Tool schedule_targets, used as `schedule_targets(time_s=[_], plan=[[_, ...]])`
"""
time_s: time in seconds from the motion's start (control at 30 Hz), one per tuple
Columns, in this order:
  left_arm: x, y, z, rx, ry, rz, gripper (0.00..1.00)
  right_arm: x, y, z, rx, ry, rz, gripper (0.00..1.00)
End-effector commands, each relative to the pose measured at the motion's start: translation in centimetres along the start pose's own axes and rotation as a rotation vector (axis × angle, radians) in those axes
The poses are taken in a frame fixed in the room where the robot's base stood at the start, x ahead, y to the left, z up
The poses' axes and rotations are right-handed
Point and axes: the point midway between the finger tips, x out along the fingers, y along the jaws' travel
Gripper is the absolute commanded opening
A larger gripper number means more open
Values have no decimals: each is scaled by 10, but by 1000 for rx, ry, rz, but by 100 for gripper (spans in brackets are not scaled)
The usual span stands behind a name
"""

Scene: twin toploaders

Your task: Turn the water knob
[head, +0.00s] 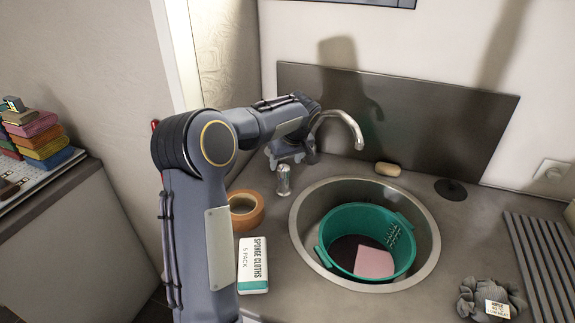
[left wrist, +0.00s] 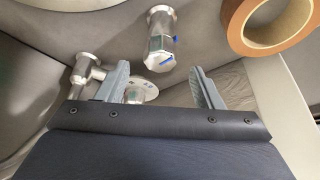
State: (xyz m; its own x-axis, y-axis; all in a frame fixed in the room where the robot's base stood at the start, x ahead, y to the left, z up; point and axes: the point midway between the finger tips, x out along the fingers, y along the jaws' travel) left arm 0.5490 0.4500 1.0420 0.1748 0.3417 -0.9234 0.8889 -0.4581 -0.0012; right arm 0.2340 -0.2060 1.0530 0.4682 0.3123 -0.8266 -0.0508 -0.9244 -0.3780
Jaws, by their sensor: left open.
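A short chrome cylinder that looks like the water knob (head: 283,181) stands on the counter left of the sink, beside the faucet (head: 345,118). It also shows in the left wrist view, where the knob (left wrist: 161,40) has small blue marks. My left gripper (head: 287,158) is just behind and above it in the head view, near the faucet's base. In the left wrist view its fingers (left wrist: 161,72) are apart with nothing held. The knob appears just past the fingertips, and I cannot tell if they touch it. My right gripper is not in view.
An orange tape roll (head: 245,211) and a sponge cloth box (head: 253,266) lie left of the sink (head: 431,243). A green basin (head: 335,221) holding a pink cloth (head: 374,262) sits inside. Soap (head: 387,169) lies behind; a grey cloth (head: 487,301) lies front right.

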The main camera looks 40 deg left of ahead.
Motion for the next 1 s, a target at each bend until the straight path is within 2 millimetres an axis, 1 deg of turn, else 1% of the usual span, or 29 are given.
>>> schedule_targets(time_s=[0.03,0.1,0.23,0.4,0.57,0.6,0.93,1.0], plan=[[8,-1,0,0,-4,-3,60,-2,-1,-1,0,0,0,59],[18,0,1,1,-4,-1,60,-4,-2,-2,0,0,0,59],[32,0,0,2,-2,-1,60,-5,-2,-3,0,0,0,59],[38,0,0,1,-1,3,60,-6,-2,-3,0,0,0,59],[38,0,1,1,-1,3,60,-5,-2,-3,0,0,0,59],[38,0,1,1,-1,3,59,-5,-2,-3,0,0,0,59],[37,0,1,1,-1,2,16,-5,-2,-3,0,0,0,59],[38,1,1,-3,-1,1,16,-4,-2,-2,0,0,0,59]])
